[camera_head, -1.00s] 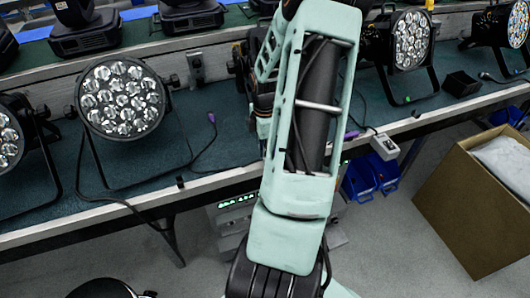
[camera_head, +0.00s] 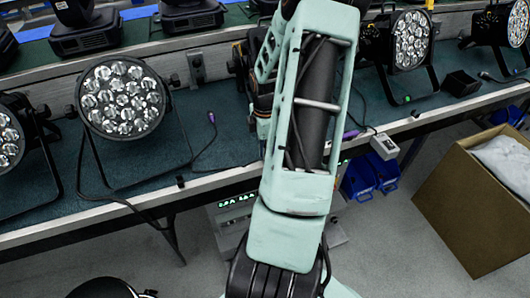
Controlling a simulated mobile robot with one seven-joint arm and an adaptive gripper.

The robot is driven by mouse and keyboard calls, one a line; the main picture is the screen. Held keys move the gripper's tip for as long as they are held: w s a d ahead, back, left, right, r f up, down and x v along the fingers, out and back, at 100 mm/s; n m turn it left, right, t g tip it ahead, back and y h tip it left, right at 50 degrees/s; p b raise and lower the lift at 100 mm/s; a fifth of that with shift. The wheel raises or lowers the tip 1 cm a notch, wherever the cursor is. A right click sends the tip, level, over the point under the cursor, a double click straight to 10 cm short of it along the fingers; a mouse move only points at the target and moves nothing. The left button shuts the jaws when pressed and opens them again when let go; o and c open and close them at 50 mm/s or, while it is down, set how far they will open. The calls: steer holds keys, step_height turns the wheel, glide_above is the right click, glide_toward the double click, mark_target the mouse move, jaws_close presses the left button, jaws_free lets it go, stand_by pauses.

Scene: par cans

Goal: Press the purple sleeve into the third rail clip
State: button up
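A purple sleeve (camera_head: 211,117) on a thin dark cable lies on the teal bench top, right of the left-centre par can (camera_head: 122,98). A second purple piece (camera_head: 350,134) shows at the bench's front edge, just right of my arm, partly hidden by it. Small black clips sit along the front rail: one (camera_head: 180,181) left of my arm and one (camera_head: 415,113) to the right. I cannot tell which is the third clip; my arm covers the middle of the rail. My gripper is hidden behind my arm links, so its fingers and any hold are not visible.
More par cans stand on the bench, one (camera_head: 409,40) right of my arm. A grey socket box (camera_head: 384,146) hangs at the front edge above blue bins (camera_head: 360,180). A cardboard box (camera_head: 470,205) stands on the floor at right. A black cable hangs below the bench at left.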

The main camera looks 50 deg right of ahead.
steer(key=shift+s+a+f+b, duration=0.1)
steer(key=shift+f+b, duration=0.35)
steer(key=shift+f, duration=0.5)
jaws_close()
steer(key=o, duration=0.9)
jaws_free()
steer(key=shift+r, duration=0.1)
step_height(320, 180, up, 12)
steer(key=shift+f, duration=0.1)
